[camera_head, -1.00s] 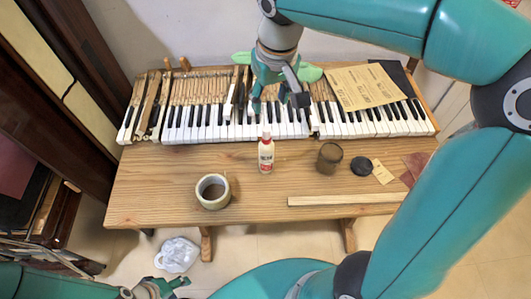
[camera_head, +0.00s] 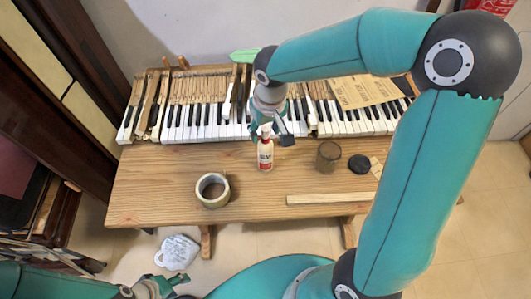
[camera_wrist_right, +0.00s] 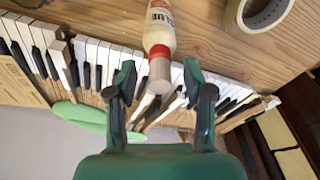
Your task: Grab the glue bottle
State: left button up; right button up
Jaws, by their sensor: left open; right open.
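The white glue bottle (camera_head: 265,157) with a red label stands upright on the wooden bench, in front of the keyboard. My right gripper (camera_head: 273,132) is just behind and above it in the head view, overlapping its cap. In the right wrist view, the open right gripper (camera_wrist_right: 159,75) has one fingertip on each side of the bottle's (camera_wrist_right: 160,35) cap; I cannot tell whether they touch. My left gripper (camera_head: 167,285) is open and empty at the bottom left, low and away from the bench.
A tape roll (camera_head: 212,190) lies left of the bottle. A brown jar (camera_head: 328,156), a black lid (camera_head: 359,164) and a wooden strip (camera_head: 330,199) lie to the right. The piano keys (camera_head: 200,122) run behind.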

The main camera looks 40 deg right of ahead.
grip_shut()
jog(key=shift+r, duration=0.1)
dwell(0.7)
